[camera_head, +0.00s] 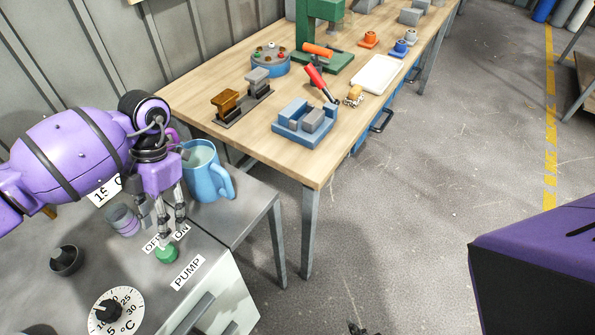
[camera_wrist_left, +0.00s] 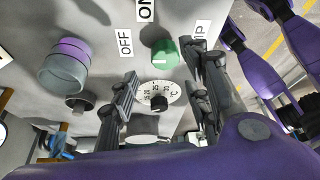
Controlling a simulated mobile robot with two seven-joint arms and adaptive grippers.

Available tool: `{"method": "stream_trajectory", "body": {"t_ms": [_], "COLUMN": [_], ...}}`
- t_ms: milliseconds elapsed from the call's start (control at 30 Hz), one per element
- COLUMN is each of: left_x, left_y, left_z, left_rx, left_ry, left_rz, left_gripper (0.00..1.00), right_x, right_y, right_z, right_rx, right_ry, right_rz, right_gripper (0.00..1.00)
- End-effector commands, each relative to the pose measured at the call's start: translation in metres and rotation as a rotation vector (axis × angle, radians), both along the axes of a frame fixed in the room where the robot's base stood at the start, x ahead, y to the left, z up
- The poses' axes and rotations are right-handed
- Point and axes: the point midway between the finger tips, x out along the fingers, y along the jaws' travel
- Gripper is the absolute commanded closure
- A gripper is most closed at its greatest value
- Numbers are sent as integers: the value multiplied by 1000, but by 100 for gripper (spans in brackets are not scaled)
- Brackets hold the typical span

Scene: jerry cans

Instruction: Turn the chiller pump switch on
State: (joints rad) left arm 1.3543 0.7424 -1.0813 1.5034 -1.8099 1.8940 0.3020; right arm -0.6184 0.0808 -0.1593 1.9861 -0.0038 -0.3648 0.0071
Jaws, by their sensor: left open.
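The pump switch is a green round knob (camera_head: 166,254) on the grey panel top, between the OFF and ON labels and the PUMP label (camera_head: 188,271). It also shows in the left wrist view (camera_wrist_left: 165,53), with a pale mark on it; I cannot tell which label the mark points to. My left gripper (camera_head: 170,231) is open, fingers pointing down just above the knob. In the left wrist view the knob appears beyond the gap between the fingers (camera_wrist_left: 160,85). Contact is not clear. A small dark piece at the head view's bottom edge may be my right gripper (camera_head: 357,328).
A temperature dial (camera_head: 115,310), a dark knob (camera_head: 66,260) and a grey-purple cylinder (camera_head: 122,220) are on the panel. A blue mug (camera_head: 207,172) stands behind the gripper. A wooden workbench (camera_head: 200,90) with tools and blocks is beyond.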

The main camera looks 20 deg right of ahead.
Motion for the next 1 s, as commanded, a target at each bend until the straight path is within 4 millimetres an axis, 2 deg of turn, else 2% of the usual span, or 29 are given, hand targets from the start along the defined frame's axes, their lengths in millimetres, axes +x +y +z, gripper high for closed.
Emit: {"method": "stream_trajectory", "body": {"t_ms": [200,400,767,1000], "left_x": [-12,-19,-21,-20], "left_y": [9,14,16,16], "left_z": [-33,-56,-63,-63], "left_rx": [-3,-5,-7,-5], "left_ry": [2,3,2,2], "left_rz": [2,1,0,0], "left_gripper": [56,56,56,86], "right_x": [5,5,4,4], "right_y": [2,4,4,3], "right_z": [5,5,4,4], "right_rx": [5,6,7,6], "right_ry": [-9,-6,-4,-4], "right_rz": [-1,0,1,4], "right_gripper": [100,100,100,100]}}
